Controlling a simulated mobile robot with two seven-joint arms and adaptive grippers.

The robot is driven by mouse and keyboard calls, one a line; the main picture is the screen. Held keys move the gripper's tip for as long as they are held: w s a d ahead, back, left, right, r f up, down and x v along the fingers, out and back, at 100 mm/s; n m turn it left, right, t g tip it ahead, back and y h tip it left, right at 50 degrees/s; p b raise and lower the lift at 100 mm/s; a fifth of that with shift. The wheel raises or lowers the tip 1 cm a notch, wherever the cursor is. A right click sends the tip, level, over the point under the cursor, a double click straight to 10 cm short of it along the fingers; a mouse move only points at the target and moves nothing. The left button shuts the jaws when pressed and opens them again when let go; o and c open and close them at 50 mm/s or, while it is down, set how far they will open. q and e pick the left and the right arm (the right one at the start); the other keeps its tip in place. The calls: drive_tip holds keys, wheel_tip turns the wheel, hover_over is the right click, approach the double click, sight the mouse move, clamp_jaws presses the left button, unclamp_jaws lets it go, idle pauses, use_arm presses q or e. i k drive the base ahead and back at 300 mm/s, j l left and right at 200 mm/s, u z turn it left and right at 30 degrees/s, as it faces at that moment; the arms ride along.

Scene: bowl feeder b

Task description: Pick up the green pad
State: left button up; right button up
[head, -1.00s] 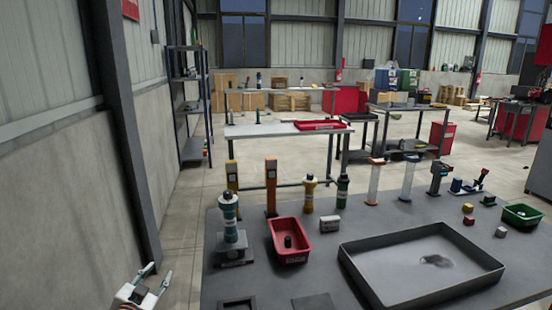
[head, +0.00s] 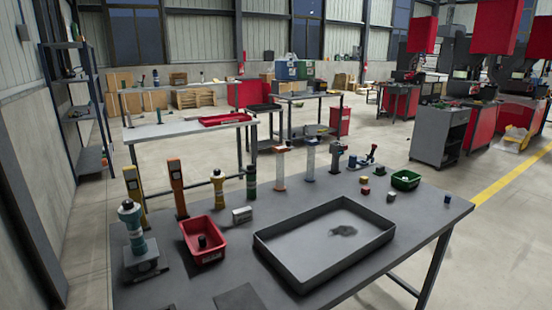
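A small green block (head: 379,171), which may be the green pad, lies on the grey table (head: 425,218) toward its far right side, just left of the green bin (head: 405,180). It is too small to make out its shape well. A yellow block (head: 364,180), a red block (head: 366,190) and a pale grey block (head: 390,197) lie close by. Neither of my grippers is in view.
A large grey tray (head: 268,250) fills the table's middle. A red bin (head: 203,243) with a dark object inside stands left of it.

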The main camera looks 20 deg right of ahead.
sight(380, 171)
drive_tip(key=z, duration=1.35)
drive_tip(key=l+u, duration=0.1)
drive_tip(key=u, duration=0.4)
drive_tip(key=l+u, duration=0.35)
drive_tip(key=i+l+u, duration=0.1)
drive_tip(key=l+u, duration=0.25)
drive_tip(key=l, duration=0.2)
drive_tip(key=l+u, duration=0.15)
drive_tip(key=l, duration=0.3)
drive_tip(key=k+l+u, duration=0.15)
drive_tip(key=l, duration=0.85)
drive_tip(key=k+l+u, duration=0.1)
drive_tip(key=l, duration=0.35)
drive_tip(key=k+l, duration=0.15)
drive_tip(key=l, duration=0.35)
drive_tip(key=k+l+u, duration=0.1)
drive_tip(key=l, duration=0.35)
